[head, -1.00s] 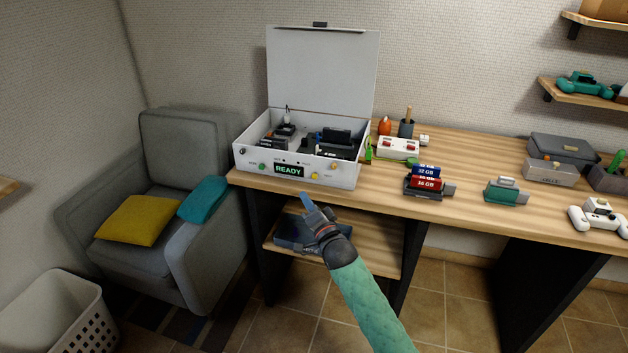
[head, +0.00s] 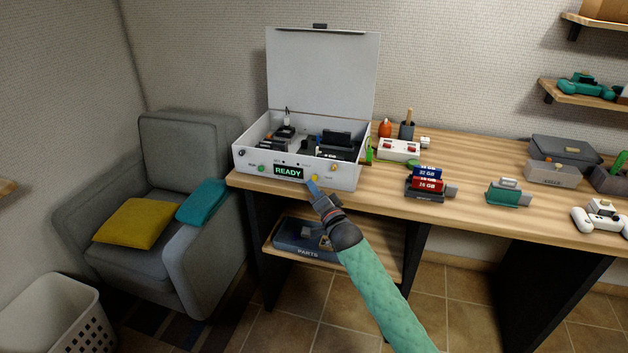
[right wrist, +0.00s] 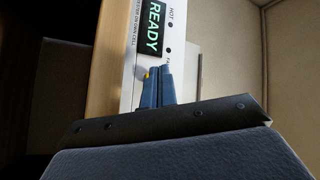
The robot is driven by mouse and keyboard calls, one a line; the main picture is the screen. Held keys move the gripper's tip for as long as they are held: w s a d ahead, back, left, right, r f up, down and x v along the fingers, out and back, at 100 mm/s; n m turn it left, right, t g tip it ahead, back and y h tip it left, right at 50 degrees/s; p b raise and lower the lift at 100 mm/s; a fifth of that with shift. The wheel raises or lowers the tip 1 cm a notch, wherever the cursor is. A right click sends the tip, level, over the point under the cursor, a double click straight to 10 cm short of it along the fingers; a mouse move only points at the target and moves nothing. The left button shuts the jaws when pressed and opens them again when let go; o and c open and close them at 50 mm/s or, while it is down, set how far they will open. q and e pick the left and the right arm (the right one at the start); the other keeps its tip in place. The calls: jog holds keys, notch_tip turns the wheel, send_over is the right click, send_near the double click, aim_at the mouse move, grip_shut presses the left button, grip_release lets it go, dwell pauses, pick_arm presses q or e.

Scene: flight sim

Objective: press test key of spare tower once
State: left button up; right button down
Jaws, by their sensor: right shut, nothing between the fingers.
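The tower is a white case (head: 343,179) with its lid (head: 322,75) raised, at the left end of the desk. Its front panel has a lit display (head: 289,171) reading READY, a green button (head: 262,168), a yellow button (head: 315,178) and an orange button (head: 334,167). The key labels are too small to read. My right gripper (head: 312,184) is shut and empty, its blue fingertips just in front of the yellow button. In the right wrist view the fingertips (right wrist: 159,72) partly hide the yellow button (right wrist: 147,75); I cannot tell whether they touch. My left gripper is out of view.
Memory modules in a holder (head: 427,185), a teal device (head: 505,192) and a white power strip (head: 398,150) lie on the desk to the right. A parts box (head: 300,243) sits on the shelf below. A grey armchair (head: 180,130) stands at the left.

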dwell(0.8)
dwell(0.5)
jog(key=shift+w, duration=0.1)
dwell(0.4)
jog(key=shift+w, duration=0.1)
jog(key=shift+w+d, duration=0.15)
jog(key=shift+w, duration=0.05)
dwell(0.4)
